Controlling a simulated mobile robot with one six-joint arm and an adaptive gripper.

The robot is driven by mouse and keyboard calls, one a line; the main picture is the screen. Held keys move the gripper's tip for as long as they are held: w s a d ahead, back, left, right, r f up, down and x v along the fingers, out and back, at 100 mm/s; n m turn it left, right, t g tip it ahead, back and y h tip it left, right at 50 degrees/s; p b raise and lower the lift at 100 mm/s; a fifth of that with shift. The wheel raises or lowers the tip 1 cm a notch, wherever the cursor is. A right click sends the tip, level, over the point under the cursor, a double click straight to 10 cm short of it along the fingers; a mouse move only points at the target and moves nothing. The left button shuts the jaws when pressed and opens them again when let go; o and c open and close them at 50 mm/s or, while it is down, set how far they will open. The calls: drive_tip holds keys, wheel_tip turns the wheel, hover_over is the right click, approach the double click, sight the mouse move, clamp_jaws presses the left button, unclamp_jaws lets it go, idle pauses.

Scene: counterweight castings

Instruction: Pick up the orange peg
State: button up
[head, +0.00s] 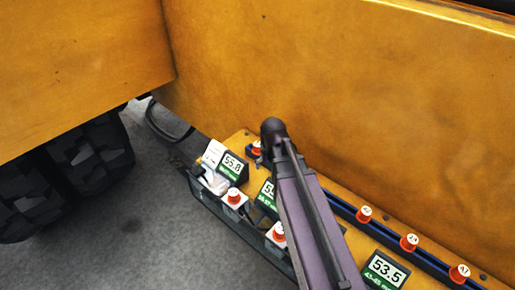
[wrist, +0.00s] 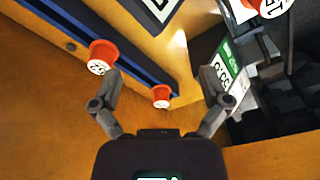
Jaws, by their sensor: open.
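Several orange pegs with white, marked tops are in view. In the wrist view, one orange peg (wrist: 103,57) stands close to the left fingertip, and a smaller-looking one (wrist: 161,96) shows between the fingers, apart from both. Another peg (wrist: 270,8) is cut off at the top right. In the head view, pegs stand along the dark blue rail, one (head: 364,213) right of my arm and one (head: 256,148) at the far end. My gripper (wrist: 160,75) is open and empty between its fingers. In the head view my arm hides it and part of the bench.
Pegs on white blocks (head: 234,196) stand along the bench's left edge. Display cards reading 55.8 (head: 232,163) and 53.5 (head: 386,271) stand on the yellow bench. A tall yellow wall (head: 340,90) rises close behind the rail. Grey floor (head: 130,220) lies left.

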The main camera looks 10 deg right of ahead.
sight(258, 145)
drive_tip(key=w+r+t, duration=0.2)
drive_tip(key=w+t, duration=0.1)
drive_tip(key=w, duration=1.3)
drive_tip(key=shift+r+p, duration=0.2)
drive_tip(key=shift+p, duration=0.25)
drive_tip(key=shift+d+f, duration=0.1)
drive_tip(key=shift+f, duration=0.05)
drive_tip(key=b+x, duration=0.7)
drive_tip(key=x, duration=0.1)
drive_tip(key=shift+b, duration=0.35)
drive_tip(key=shift+f, duration=0.15)
drive_tip(key=shift+f+b, duration=0.15)
drive_tip(key=shift+b, duration=0.15)
drive_tip(key=shift+b+x, duration=2.3)
drive_tip(key=shift+x, duration=0.2)
drive_tip(key=shift+s+d, duration=0.1)
drive_tip(key=c, duration=1.2)
